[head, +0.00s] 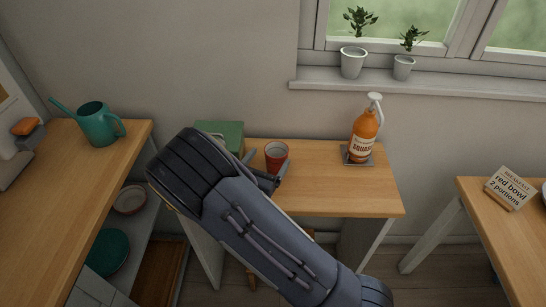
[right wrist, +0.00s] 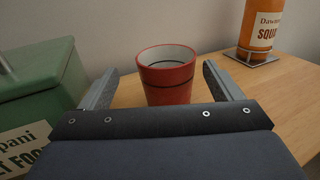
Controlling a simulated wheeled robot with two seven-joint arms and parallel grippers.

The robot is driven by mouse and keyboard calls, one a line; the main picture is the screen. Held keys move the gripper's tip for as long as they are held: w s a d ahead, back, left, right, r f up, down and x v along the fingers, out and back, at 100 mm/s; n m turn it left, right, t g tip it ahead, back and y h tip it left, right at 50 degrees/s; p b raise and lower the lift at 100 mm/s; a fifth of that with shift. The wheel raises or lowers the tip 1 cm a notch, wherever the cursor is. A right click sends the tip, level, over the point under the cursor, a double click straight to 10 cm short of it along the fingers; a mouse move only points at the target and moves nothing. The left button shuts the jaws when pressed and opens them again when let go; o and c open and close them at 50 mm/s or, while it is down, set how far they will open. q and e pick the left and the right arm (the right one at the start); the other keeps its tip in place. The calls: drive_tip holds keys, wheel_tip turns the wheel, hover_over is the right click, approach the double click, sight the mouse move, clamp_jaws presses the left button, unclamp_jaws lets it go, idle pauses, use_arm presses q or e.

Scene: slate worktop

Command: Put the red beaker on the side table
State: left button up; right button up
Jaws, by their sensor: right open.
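The red beaker (head: 277,152) is upright on the small wooden side table (head: 345,192), at its left part. My right gripper (head: 267,162) is open, its fingers reaching to either side of the beaker. In the right wrist view the beaker (right wrist: 168,82) stands between the open fingers of the gripper (right wrist: 160,72), with a gap on both sides. Its base is hidden behind the gripper body there. My left gripper is not in view.
A green box (head: 228,134) stands left of the beaker. An orange squash bottle (head: 364,136) stands on a grey coaster (head: 346,156) to the right. A teal watering can (head: 98,124) is on the left counter. The side table's front right is clear.

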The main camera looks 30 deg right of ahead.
sight(281, 145)
drive_tip(key=x, duration=0.3)
drive_tip(key=p+x, duration=0.1)
drive_tip(key=x, duration=0.2)
drive_tip(key=shift+s+d, duration=0.15)
drive_tip(key=shift+d, duration=0.25)
drive_tip(key=shift+c, duration=0.3)
drive_tip(key=c, duration=1.1)
drive_tip(key=shift+r, duration=0.1)
